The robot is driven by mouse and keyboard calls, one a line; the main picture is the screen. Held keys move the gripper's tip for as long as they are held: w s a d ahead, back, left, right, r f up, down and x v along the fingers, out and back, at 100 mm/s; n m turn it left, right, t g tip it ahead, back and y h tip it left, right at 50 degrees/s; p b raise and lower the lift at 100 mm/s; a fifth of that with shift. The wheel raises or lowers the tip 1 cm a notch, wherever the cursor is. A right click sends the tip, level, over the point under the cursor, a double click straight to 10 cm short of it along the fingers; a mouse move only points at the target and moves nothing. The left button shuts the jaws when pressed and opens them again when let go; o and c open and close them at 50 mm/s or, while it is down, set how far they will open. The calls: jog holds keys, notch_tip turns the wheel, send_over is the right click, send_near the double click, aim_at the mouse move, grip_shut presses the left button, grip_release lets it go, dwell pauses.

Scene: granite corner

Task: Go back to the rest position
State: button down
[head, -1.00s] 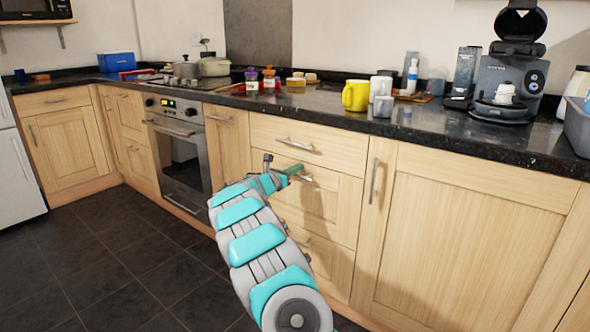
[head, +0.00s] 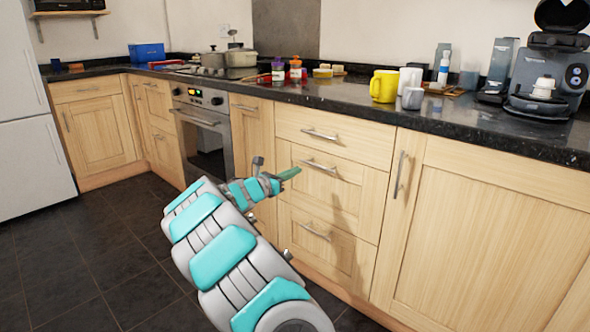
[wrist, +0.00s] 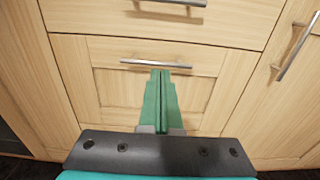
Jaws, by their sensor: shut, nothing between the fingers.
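My gripper (head: 290,173) is at the end of my teal and grey arm, in front of the wooden drawer stack in the head view. In the wrist view its green fingers (wrist: 160,75) are together with nothing between them. They point at a drawer front with a metal bar handle (wrist: 156,65). In the head view the middle drawer's handle (head: 319,166) is just right of the fingertips, and the fingers look apart from it. The drawers in the stack look closed.
A dark counter (head: 440,122) runs above the cabinets, carrying a yellow mug (head: 384,86), a coffee machine (head: 545,75), jars and pots. An oven (head: 203,130) is left of the drawers. A white fridge (head: 30,145) stands far left. Dark floor (head: 85,250) is clear at left.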

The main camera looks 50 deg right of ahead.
jog(key=shift+a, duration=0.15)
jog(key=shift+s, duration=0.1)
jog(key=s+a+r+m+g+y, duration=0.1)
jog(key=s+a+m+g+y, duration=0.15)
jog(key=s+a+m, duration=0.6)
jog(key=s+a+r+m+g+y, duration=0.15)
jog(key=s+a+m+y, duration=0.3)
jog(key=s, duration=0.75)
jog(key=s+a+f+m+y, duration=0.1)
jog(key=s+a+f+y, duration=0.2)
jog(key=a, duration=0.9)
jog(key=s+a+f+m+t+y, duration=0.1)
jog(key=s+a+f+y, duration=0.3)
jog(key=s+a, duration=0.5)
jog(key=s+a+f+m+y, duration=0.3)
jog(key=s+a, duration=0.4)
jog(key=a, duration=0.8)
jog(key=shift+a+f+t+y, duration=0.3)
jog(key=shift+f+y, duration=0.2)
jog(key=shift+f, duration=0.3)
jog(key=shift+s, duration=0.1)
